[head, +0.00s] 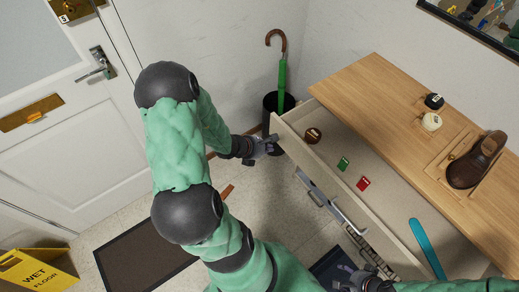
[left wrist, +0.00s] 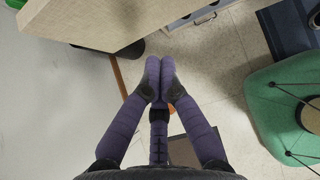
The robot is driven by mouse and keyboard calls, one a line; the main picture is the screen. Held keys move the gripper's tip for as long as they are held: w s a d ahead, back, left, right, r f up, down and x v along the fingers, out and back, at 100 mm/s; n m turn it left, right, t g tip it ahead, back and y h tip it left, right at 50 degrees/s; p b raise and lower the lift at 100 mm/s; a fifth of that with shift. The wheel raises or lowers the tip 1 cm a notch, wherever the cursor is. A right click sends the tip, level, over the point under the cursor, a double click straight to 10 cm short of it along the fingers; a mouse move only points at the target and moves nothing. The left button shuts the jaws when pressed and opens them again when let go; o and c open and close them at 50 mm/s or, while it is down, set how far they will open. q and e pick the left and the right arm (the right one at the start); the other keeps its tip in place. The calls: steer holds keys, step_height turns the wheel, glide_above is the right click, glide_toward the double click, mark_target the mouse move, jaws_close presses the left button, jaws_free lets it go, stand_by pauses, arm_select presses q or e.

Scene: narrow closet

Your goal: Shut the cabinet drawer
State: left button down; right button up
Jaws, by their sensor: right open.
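The wooden cabinet (head: 375,85) stands at the right with its drawer (head: 385,207) pulled open. A long metal handle (head: 330,201) runs along the drawer front. My left gripper (head: 272,146) is beside the drawer's far left front corner. In the left wrist view, its fingertips (left wrist: 160,72) meet with nothing between them, and a pale drawer panel (left wrist: 95,22) is just beyond. I cannot tell whether they touch it. My right gripper (head: 362,280) is open near the drawer front's near end, partly cut off by the frame.
The drawer holds a brown round item (head: 313,135), a green box (head: 343,163), a red box (head: 363,183) and a teal shoehorn (head: 427,248). A shoe (head: 474,160) and two small tins are on top. An umbrella stand (head: 270,103), doormat (head: 140,255) and wet-floor sign (head: 38,268) stand around.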

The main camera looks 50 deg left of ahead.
mark_target(285, 144)
arm_select(q)
steer(key=shift+w+d+f+b, duration=0.1)
steer(key=shift+w+f+b, duration=0.1)
steer(key=shift+w, duration=0.65)
steer(key=shift+w+d+f+b, duration=0.1)
steer(key=shift+w+f+b, duration=0.05)
steer(key=shift+w, duration=0.7)
steer(key=shift+w+f+b, duration=0.15)
steer(key=shift+w+f, duration=0.05)
steer(key=shift+w, duration=0.65)
arm_select(e)
steer(key=shift+f, duration=0.75)
arm_select(q)
steer(key=shift+w, duration=0.1)
